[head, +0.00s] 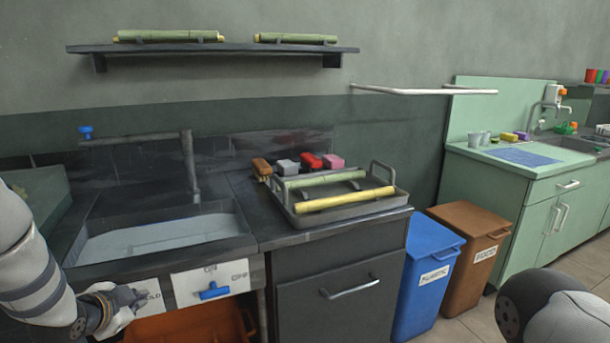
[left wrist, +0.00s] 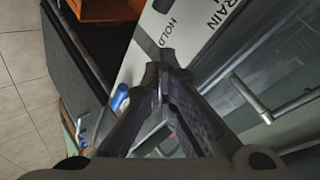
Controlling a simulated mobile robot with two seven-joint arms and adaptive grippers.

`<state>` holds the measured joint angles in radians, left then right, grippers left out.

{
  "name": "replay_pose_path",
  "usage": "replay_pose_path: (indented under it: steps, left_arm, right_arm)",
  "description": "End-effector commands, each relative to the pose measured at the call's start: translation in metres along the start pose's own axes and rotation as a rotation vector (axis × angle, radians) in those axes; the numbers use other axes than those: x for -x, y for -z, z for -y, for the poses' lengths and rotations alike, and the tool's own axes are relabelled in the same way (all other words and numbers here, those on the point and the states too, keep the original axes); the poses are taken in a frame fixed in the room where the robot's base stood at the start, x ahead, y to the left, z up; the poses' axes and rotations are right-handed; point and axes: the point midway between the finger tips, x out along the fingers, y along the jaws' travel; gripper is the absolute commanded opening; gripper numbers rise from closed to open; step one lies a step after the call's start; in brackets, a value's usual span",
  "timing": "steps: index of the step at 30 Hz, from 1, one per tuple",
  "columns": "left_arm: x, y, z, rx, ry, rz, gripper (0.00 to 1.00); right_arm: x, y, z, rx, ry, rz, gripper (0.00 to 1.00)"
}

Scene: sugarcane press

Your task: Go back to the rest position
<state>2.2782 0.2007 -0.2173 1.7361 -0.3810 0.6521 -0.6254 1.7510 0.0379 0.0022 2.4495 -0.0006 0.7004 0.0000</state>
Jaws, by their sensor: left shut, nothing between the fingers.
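My left gripper (head: 122,298) is at the lower left of the head view, in front of the white label panel below the sink (head: 160,238). In the left wrist view its fingers (left wrist: 163,62) are together and empty, with the white panel (left wrist: 185,30) marked HOLD behind them. A blue handle (head: 213,291) sits on the panel to the right of the gripper. Part of my right arm (head: 555,308) shows at the lower right. My right gripper is out of view.
A tray (head: 345,217) with cane pieces stands on the counter right of the sink. A blue bin (head: 428,275) and a brown bin (head: 468,250) stand on the floor beside the cabinet. An orange crate (head: 195,326) is under the sink. A wall shelf (head: 210,48) holds more cane.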

Motion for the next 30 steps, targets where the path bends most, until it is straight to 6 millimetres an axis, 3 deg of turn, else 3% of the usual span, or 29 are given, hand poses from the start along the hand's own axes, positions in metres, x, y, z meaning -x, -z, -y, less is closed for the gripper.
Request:
replay_pose_path:
  steps: [1,5,6,8,9,13,16,18,20,23,30]
  left_arm:
    - [0.004,-0.021,-0.046,0.075,-0.075,0.055,0.0]
    - [0.036,-0.076,-0.16,0.285,-0.243,0.236,0.0]
    - [0.052,-0.093,-0.192,0.345,-0.288,0.303,0.0]
    - [0.082,-0.117,-0.239,0.434,-0.349,0.41,0.0]
    - [0.105,-0.132,-0.268,0.489,-0.386,0.487,0.0]
    - [0.19,-0.172,-0.343,0.637,-0.471,0.745,0.0]
    - [0.247,-0.19,-0.376,0.71,-0.499,0.909,0.0]
    - [0.275,-0.197,-0.388,0.737,-0.507,0.988,0.0]
    - [0.29,-0.2,-0.393,0.753,-0.508,1.029,0.0]
    - [0.299,-0.202,-0.396,0.762,-0.509,1.055,0.0]
    - [0.298,-0.202,-0.396,0.761,-0.509,1.053,0.0]
  right_arm:
    - [0.001,0.0,-0.001,-0.002,-0.001,-0.002,0.49]
    - [0.002,0.0,-0.001,-0.003,-0.002,-0.003,0.49]
    - [0.002,0.001,-0.001,-0.003,-0.002,-0.004,0.49]
    - [0.002,0.001,-0.001,-0.003,-0.002,-0.005,0.49]
    - [0.002,0.001,-0.001,-0.003,-0.002,-0.006,0.49]
    - [0.003,0.001,-0.001,-0.003,-0.002,-0.008,0.49]
    - [0.003,0.002,-0.001,-0.003,-0.002,-0.009,0.49]
    - [0.003,0.002,-0.001,-0.003,-0.002,-0.009,0.49]
    - [0.004,0.002,-0.001,-0.003,-0.002,-0.009,0.49]
    - [0.004,0.002,-0.001,-0.003,-0.002,-0.009,0.49]
    - [0.003,0.002,-0.001,-0.003,-0.002,-0.009,0.49]
